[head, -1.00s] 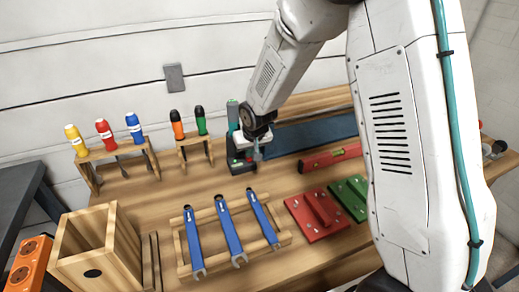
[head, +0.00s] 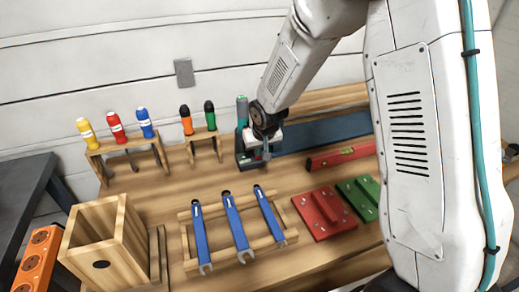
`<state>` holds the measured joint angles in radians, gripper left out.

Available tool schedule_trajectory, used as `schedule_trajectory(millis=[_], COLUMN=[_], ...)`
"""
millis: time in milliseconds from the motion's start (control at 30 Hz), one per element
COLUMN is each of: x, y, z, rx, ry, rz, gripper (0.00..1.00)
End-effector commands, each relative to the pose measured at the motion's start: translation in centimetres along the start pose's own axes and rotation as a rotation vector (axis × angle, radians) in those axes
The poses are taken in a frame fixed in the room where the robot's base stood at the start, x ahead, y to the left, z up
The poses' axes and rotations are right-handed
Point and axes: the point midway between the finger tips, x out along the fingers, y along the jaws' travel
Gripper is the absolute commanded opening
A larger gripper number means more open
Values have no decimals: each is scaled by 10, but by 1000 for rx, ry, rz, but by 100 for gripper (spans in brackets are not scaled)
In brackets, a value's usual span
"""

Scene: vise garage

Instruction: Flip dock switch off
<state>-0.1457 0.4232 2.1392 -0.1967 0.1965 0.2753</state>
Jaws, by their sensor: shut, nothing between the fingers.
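A dark dock (head: 241,157) stands at the back of the wooden workbench, with a teal and dark tool (head: 242,108) upright in it. My gripper (head: 266,155) points down at the right side of the dock, very close to it. The gripper is shut and empty. Whether the fingertips touch the dock is too small to tell. The dock's switch cannot be made out, and my gripper and wrist cover part of the dock.
Racks with screwdrivers (head: 115,130) stand left of the dock. A red level (head: 340,156) and a blue bar lie to the right. Blue wrenches (head: 236,228) on a wooden rack, red (head: 324,212) and green plates and a wooden box (head: 100,245) are in front.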

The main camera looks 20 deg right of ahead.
Motion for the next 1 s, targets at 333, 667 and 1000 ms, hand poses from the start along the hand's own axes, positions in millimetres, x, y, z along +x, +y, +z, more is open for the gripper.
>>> schedule_trajectory(millis=[333,667,1000], x=[-35,-108,-138], y=[-3,-1,-2], z=[2,6,10], rx=[-4,-1,-4], ry=[-5,3,0], rz=[-1,-1,-1], gripper=[0,0,0])
